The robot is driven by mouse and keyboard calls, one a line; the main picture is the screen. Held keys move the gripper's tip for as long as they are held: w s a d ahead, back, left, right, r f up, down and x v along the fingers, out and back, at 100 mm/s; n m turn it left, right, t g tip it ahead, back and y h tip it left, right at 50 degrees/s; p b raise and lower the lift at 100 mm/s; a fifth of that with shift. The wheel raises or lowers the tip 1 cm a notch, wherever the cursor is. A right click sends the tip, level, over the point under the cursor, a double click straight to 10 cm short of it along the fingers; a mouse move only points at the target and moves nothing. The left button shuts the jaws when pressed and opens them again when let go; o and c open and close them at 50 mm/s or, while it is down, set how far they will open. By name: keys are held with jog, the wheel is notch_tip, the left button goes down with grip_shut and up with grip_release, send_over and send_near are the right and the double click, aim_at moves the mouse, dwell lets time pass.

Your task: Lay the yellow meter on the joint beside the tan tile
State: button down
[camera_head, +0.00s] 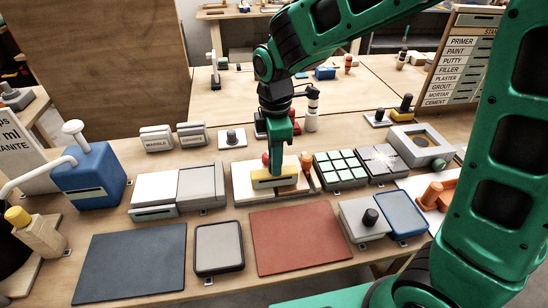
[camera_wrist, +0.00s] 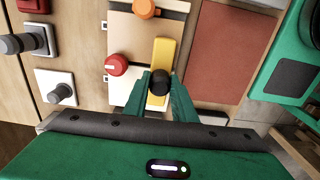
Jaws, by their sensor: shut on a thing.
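The yellow meter (camera_head: 275,179) is a flat bar with a black knob, and my gripper (camera_head: 272,170) is shut on that knob. In the wrist view the fingers (camera_wrist: 160,90) clasp the black knob (camera_wrist: 159,82), and the yellow bar (camera_wrist: 163,55) reaches away along the tiles. The tan tile (camera_wrist: 130,35) lies beside a pale tile (camera_wrist: 122,92) on a board (camera_head: 241,192). The bar lies over the tiles' side nearer the red mat; I cannot tell whether it touches them. The gripper hides part of the joint.
An orange knob (camera_wrist: 145,8) is at the tan tile's far end. The red mat (camera_head: 302,240) lies in front of the board. A green tile grid (camera_head: 340,169) stands to the right.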

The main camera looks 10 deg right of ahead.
jog(key=shift+f, duration=0.35)
dwell(0.4)
jog(key=c, duration=1.4)
grip_release()
notch_tip(320, 180, up, 11)
jog(key=shift+w+f, duration=0.1)
jog(key=shift+f, duration=0.05)
